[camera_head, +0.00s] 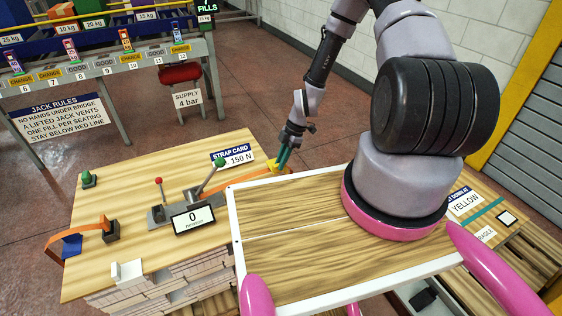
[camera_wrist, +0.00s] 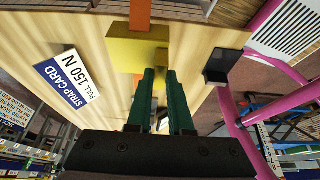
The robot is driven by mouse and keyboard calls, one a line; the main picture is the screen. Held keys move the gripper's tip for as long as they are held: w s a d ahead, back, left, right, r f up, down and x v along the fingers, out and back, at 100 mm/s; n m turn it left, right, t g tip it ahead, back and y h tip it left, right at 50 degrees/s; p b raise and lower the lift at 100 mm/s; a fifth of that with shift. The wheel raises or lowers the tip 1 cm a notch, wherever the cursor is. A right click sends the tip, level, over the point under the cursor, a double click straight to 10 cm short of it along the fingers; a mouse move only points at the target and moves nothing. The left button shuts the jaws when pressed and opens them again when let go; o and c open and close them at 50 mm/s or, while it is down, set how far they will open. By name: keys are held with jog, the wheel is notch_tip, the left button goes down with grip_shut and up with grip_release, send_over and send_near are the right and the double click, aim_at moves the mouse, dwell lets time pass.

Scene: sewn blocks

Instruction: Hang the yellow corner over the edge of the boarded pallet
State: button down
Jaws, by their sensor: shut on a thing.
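The yellow corner (camera_head: 274,165) is at the far right end of the boarded pallet (camera_head: 130,170), next to the orange strap (camera_head: 248,176). In the wrist view the yellow corner (camera_wrist: 133,47) is a blocky piece at the fingertips, with the orange strap (camera_wrist: 140,14) just beyond it. My gripper (camera_head: 283,157) has green fingers, shut on a narrow yellow part of the corner; it also shows in the wrist view (camera_wrist: 164,75). The corner is close to the board's edge, but I cannot tell whether it touches the board. Its underside is hidden.
A strap card (camera_head: 234,156) lies left of the gripper. Levers and a display (camera_head: 193,219) reading 0 stand mid-board. A blue corner (camera_head: 72,245) hangs with an orange strap at the left edge. A black block (camera_wrist: 222,66) is right of the corner in the wrist view.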

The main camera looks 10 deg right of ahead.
aim_at(284, 169)
jog(key=shift+f, duration=3.05)
jog(key=shift+f, duration=0.4)
jog(key=c, duration=0.7)
grip_release()
jog(key=shift+c, duration=0.2)
